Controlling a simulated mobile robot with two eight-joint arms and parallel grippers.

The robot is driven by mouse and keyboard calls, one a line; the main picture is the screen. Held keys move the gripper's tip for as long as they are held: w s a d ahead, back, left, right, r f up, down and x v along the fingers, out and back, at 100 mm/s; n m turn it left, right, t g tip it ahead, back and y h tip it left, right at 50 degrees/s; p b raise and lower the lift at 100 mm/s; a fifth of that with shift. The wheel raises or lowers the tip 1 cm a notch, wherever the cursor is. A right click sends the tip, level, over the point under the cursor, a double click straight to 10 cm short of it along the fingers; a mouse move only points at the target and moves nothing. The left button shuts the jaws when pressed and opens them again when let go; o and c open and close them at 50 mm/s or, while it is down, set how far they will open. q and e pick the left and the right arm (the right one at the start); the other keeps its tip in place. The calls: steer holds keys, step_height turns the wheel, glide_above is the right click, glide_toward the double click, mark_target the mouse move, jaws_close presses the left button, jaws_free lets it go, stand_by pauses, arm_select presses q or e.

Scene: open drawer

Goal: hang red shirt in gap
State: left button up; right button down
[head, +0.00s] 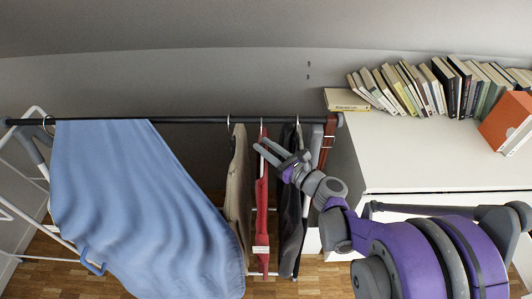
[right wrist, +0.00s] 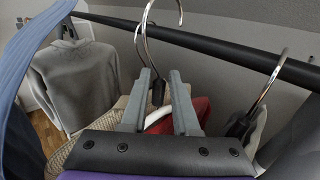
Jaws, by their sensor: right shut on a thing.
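The red shirt (head: 262,200) hangs long and narrow below the black rod (head: 190,120), between a beige garment (head: 238,185) and a dark garment (head: 291,200). My right gripper (head: 263,147) reaches in from the right to the top of the red shirt. In the right wrist view my right gripper (right wrist: 164,88) is shut on the dark neck of the shirt's hanger, with the white hanger (right wrist: 158,118) and red cloth (right wrist: 200,108) behind the fingers. The metal hook (right wrist: 141,40) rises to the rod; whether it rests on it is unclear. My left gripper is out of view.
A large blue cloth (head: 130,200) covers the rod's left part. A white cabinet (head: 400,150) with a row of books (head: 440,90) and an orange box (head: 508,122) stands right. Another hook (right wrist: 268,80) hangs close on the right. Little free room lies beside the shirt.

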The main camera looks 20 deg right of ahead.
steer(key=shift+w+d, duration=0.45)
steer(key=shift+w, duration=0.45)
steer(key=shift+w+d, duration=0.45)
steer(key=shift+w, duration=0.5)
steer(key=shift+w+d, duration=0.45)
steer(key=shift+w, duration=0.45)
steer(key=shift+f+b, duration=1)
steer(key=shift+f, duration=0.3)
steer(key=shift+s, duration=0.1)
steer(key=c, duration=0.6)
jaws_free()
steer(key=v, duration=1)
steer(key=shift+s+d, duration=0.1)
steer(key=shift+s, duration=0.25)
